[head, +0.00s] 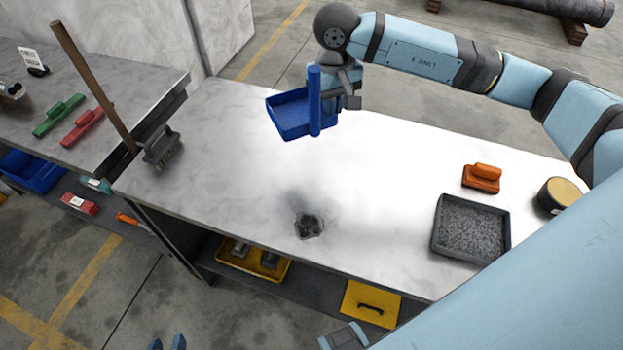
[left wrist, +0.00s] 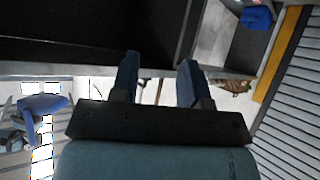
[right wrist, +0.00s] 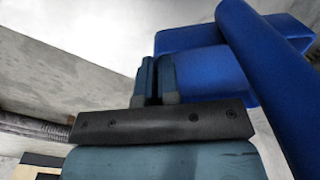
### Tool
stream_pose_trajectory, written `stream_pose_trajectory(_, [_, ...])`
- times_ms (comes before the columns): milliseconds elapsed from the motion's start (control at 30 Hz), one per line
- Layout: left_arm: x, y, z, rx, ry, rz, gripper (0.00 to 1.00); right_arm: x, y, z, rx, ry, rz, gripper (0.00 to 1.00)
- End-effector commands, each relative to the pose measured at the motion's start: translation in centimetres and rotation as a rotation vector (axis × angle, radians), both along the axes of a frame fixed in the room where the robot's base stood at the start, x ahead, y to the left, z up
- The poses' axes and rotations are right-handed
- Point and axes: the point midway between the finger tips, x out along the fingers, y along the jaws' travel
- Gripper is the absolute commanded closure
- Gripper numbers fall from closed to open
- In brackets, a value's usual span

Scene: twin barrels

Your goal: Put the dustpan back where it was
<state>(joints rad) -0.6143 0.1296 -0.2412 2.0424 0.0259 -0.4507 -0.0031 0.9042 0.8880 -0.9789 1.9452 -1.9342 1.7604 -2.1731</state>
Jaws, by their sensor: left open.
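The blue dustpan (head: 290,118) is over the far side of the white marble-topped table (head: 230,150), its thick handle pointing up. It appears held above the tabletop. My right gripper (head: 343,90) is at its right side, shut on it; the exact grip spot is hard to see. In the right wrist view, the two fingers (right wrist: 157,78) are almost together, with the dustpan (right wrist: 205,75) right against them. My left gripper (head: 167,343) is low at the bottom edge, in front of the table. Its fingers (left wrist: 160,80) are apart and empty.
Dark debris (head: 308,225) lies mid-table. A broom head (head: 162,148) is at the left end. A gritty grey tray (head: 437,232), orange brush (head: 482,178) and yellow-topped can (head: 560,195) are at right. A side bench holds green (head: 58,115) and red (head: 83,128) brushes.

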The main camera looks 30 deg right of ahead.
Motion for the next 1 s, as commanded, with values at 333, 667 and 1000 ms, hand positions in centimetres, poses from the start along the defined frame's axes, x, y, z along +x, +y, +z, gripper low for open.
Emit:
stream_pose_trajectory(333, [0.6, -0.2, -3.9, -0.021, -0.001, 0.013, 0.58, 0.5, -2.3, 4.2, 0.012, -0.007, 0.009, 1.0])
stream_pose_trajectory(667, [0.7, -0.3, -3.8, -0.023, -0.001, 0.015, 0.58, 0.4, -2.3, -2.8, 0.012, 0.0, 0.01, 1.0])
stream_pose_trajectory(1000, [0.7, 0.1, -4.1, -0.012, -0.001, 0.009, 0.58, 0.4, -2.3, -10.2, 0.011, -0.004, 0.01, 1.0])
